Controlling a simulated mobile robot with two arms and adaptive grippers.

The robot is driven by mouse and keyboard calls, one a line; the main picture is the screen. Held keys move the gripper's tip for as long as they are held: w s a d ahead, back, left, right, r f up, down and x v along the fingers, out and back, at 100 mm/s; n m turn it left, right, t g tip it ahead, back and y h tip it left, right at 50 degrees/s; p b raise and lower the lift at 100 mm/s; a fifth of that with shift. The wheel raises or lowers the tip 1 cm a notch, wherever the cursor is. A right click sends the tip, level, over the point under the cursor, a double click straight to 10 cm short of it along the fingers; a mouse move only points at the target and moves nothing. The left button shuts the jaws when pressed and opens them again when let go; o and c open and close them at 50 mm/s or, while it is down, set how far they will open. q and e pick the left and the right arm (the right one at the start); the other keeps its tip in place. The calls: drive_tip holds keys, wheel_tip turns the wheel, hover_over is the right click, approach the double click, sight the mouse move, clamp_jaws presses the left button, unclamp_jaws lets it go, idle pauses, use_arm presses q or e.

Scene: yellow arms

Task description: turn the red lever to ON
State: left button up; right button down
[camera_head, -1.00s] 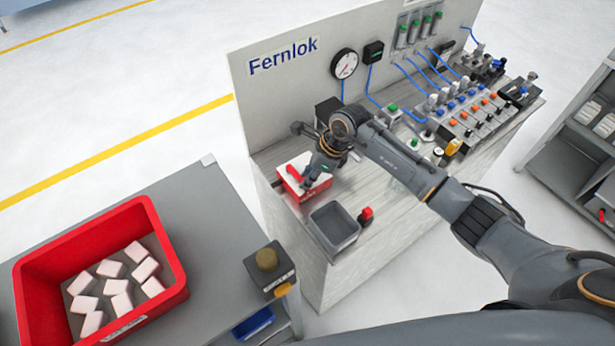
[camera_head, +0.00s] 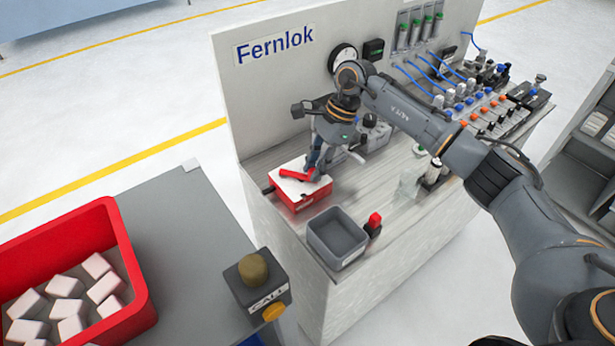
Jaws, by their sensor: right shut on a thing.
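The red lever (camera_head: 294,175) lies across the white top of a red box (camera_head: 298,200) at the left end of the bench. It runs roughly left to right in the picture, its left end free. My right gripper (camera_head: 314,172) points down over the box and is shut on the lever's right part. Its fingers partly hide that end of the lever. No ON or OFF marking can be read. My left gripper is not in view.
A grey bin (camera_head: 337,238) and a small red-topped part (camera_head: 374,222) stand in front of the box. The upright panel (camera_head: 270,95) with a gauge (camera_head: 343,57) rises behind. A side table holds a red crate (camera_head: 133,268) and a call button box (camera_head: 257,281).

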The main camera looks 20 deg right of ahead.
drive_tip(key=shift+w+d+n, duration=0.1)
drive_tip(key=shift+w+n, duration=0.05)
drive_tip(key=shift+n, duration=0.15)
drive_tip(key=c, duration=1.2)
unclamp_jaws()
drive_tip(key=shift+r, duration=0.1)
drive_tip(key=v, duration=1.2)
